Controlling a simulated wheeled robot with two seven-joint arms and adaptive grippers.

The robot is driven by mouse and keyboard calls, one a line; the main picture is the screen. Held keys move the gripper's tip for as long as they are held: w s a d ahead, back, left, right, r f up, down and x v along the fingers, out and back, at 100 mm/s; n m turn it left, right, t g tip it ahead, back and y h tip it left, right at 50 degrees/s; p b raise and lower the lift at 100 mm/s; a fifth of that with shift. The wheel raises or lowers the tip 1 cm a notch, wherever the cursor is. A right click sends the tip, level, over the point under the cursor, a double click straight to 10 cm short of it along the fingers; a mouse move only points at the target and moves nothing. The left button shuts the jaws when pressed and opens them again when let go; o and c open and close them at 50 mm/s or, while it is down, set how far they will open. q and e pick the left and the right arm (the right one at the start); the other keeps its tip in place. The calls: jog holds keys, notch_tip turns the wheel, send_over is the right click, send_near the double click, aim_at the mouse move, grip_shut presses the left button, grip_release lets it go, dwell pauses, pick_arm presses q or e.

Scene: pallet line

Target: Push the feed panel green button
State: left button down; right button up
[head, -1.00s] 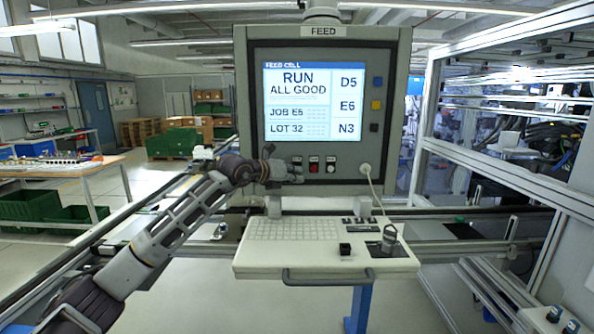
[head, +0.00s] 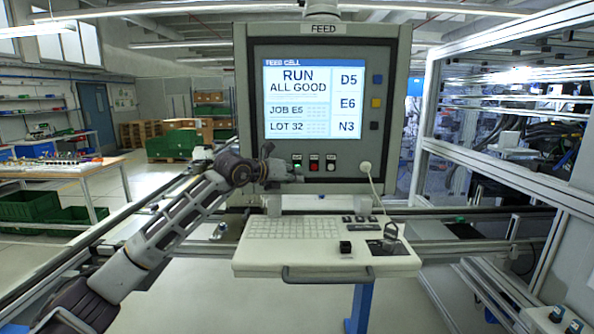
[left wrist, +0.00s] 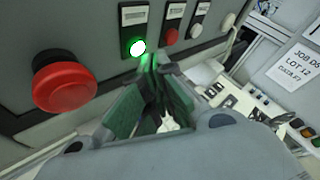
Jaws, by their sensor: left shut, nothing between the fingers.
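The feed panel (head: 400,100) stands ahead, with a row of buttons under its screen (head: 315,100). The green button (head: 297,165) is at the left of that row, just above my left gripper's tips. In the left wrist view the green button (left wrist: 138,47) glows brightly. My left gripper (head: 297,178) is shut and empty; its green-padded fingers (left wrist: 150,62) end just below and beside the button. I cannot tell whether they touch the panel. The button face is uncovered. My right gripper is not in view.
A red button (head: 314,167) and a white button (head: 331,166) sit right of the green one. A large red mushroom button (left wrist: 65,80) is left of it. A keyboard shelf (head: 325,262) juts out below. A metal frame (head: 500,170) stands at right.

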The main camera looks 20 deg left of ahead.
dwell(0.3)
pick_arm(q)
jog(key=shift+s+d+b, duration=0.25)
jog(key=shift+s+b, duration=0.3)
jog(key=shift+s, duration=0.25)
jog(key=shift+s+d+b, duration=0.2)
jog(key=shift+s+b, duration=0.35)
jog(key=shift+s, duration=0.25)
jog(key=shift+s+d+b, duration=0.25)
jog(key=shift+s+b, duration=0.3)
jog(key=shift+s, duration=0.25)
